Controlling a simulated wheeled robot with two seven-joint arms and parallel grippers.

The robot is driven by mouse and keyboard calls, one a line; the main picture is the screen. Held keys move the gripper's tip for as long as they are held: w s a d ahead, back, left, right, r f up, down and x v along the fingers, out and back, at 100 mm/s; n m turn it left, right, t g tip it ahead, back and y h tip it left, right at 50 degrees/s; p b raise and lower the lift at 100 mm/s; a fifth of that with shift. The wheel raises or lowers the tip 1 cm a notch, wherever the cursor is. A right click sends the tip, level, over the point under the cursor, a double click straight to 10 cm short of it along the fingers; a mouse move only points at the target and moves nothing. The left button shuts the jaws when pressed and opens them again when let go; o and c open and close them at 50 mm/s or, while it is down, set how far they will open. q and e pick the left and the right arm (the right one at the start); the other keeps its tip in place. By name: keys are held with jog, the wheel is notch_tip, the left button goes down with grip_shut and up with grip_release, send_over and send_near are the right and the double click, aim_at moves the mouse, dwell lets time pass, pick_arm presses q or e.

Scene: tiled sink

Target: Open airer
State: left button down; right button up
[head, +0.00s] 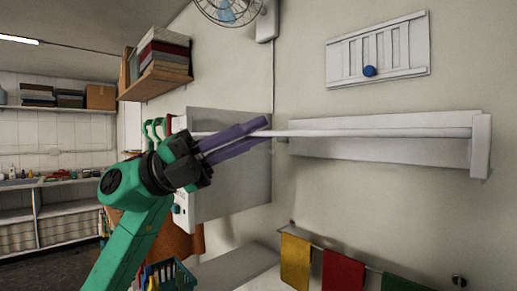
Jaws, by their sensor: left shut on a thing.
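The airer (390,148) is a long white wall-mounted unit on the right, with a pale bar (370,132) along its front and an end block (480,146) at its right end. The bar stands out from the wall at its left part. My left gripper (266,131) has its purple fingers shut on the left part of the bar. The fingers hide the exact contact. My right gripper is not in view.
A grey wall panel (235,180) is behind my left gripper. Below the airer, a rail holds yellow (296,261), red (343,272) and green cloths. A basket (172,275) is low down.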

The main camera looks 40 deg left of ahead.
pick_arm(q)
jog(key=shift+s+a+r, duration=0.1)
jog(key=shift+s+r, duration=0.05)
jog(key=c, duration=1)
grip_release()
jog(key=shift+o, duration=0.2)
jog(key=b+v, duration=0.6)
jog(key=v, duration=0.8)
jog(key=shift+a+b, duration=0.2)
jog(key=shift+b, duration=0.15)
jog(key=shift+s, duration=0.1)
